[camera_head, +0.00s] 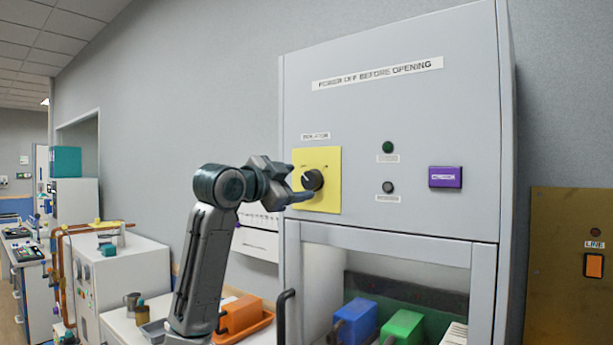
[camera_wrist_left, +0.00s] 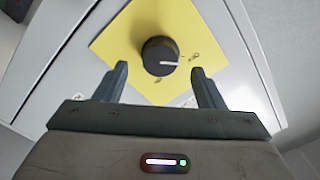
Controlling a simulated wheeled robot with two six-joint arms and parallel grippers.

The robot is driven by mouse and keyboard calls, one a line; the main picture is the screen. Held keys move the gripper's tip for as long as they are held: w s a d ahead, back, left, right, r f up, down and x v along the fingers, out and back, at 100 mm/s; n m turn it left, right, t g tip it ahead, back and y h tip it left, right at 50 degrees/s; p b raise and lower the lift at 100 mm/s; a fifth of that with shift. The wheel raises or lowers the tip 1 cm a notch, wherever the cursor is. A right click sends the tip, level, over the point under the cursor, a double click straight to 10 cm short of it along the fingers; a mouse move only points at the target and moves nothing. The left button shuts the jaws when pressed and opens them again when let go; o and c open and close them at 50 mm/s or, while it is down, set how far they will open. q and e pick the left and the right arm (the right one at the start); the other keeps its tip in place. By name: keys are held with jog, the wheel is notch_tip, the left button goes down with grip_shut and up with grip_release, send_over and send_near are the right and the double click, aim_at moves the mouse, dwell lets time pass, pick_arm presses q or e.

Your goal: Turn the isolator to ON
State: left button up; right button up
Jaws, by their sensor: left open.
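The isolator is a black round knob (camera_head: 312,180) with a pale pointer line, on a yellow plate (camera_head: 328,200) on the grey cabinet front. A label reading "ISOLATOR" is above it. In the left wrist view the knob (camera_wrist_left: 160,56) sits ahead of and between the fingertips, its pointer aimed to the right of that picture near small markings on the yellow plate (camera_wrist_left: 118,45). The markings are too small to read. My left gripper (camera_head: 300,183) is open at the knob, and it also shows in the left wrist view (camera_wrist_left: 160,78). I cannot tell whether the fingers touch the knob. My right gripper is out of view.
A green lamp (camera_head: 388,147), a dark lamp (camera_head: 388,187) and a purple labelled block (camera_head: 445,177) are right of the plate. Below is a glazed door with a black handle (camera_head: 282,315). An orange tray (camera_head: 245,330) is on the bench at left.

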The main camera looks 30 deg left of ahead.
aim_at(307, 181)
pick_arm(q)
jog(key=shift+w+d+p, duration=0.15)
jog(key=shift+w+p, duration=0.35)
jog(key=shift+w, duration=1.65)
jog(key=shift+c, duration=0.4)
jog(key=c, duration=0.9)
